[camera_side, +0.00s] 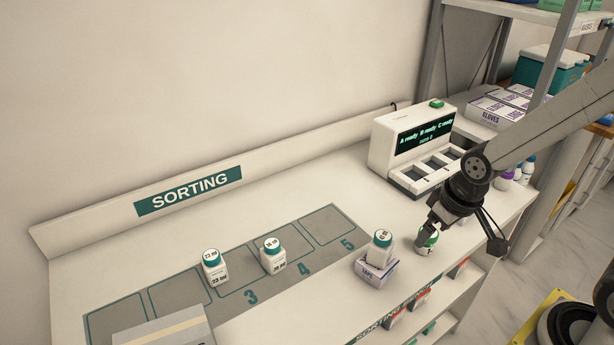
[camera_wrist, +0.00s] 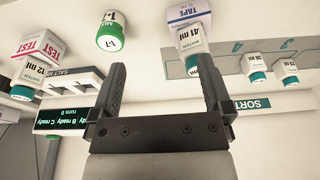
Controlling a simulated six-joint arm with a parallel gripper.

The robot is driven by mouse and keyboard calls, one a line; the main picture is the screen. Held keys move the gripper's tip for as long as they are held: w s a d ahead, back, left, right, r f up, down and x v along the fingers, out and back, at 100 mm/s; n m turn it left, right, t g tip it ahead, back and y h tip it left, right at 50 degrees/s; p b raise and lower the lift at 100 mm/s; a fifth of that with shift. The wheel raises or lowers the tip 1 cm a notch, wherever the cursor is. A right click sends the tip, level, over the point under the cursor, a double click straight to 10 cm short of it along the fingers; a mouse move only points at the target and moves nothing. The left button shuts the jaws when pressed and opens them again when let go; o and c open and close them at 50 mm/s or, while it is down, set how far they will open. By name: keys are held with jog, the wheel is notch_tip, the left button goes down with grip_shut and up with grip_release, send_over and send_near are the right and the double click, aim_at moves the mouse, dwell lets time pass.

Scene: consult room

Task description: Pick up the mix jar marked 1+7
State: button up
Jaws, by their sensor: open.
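A white jar with a green lid (camera_side: 427,246) stands on the bench near its front edge, partly hidden by my gripper in the side view. In the wrist view the jar (camera_wrist: 113,32) shows at the top, beyond my left finger and apart from it. My gripper (camera_wrist: 162,62) is open with nothing between the fingers. In the side view my gripper (camera_side: 462,228) is close above and to the right of the jar.
A teal-capped water bottle (camera_side: 380,248) stands on a tape box (camera_side: 376,272), just left of the jar. Two more bottles (camera_side: 214,268) (camera_side: 273,256) stand on the numbered sorting mat (camera_side: 182,290). A machine with a display (camera_side: 412,142) is behind.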

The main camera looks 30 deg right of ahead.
jog(key=shift+r, duration=0.1)
jog(key=shift+w+v, duration=0.55)
jog(key=shift+v, duration=1.9)
jog(key=d+m+t+y, duration=0.85)
jog(key=d+m, duration=0.65)
jog(key=m, duration=1.2)
jog(key=shift+g+y, duration=0.55)
jog(key=shift+g, duration=0.3)
notch_tip(320, 180, down, 16)
jog(key=shift+a+f, duration=0.1)
jog(key=shift+f, duration=0.1)
jog(key=shift+w, duration=0.1)
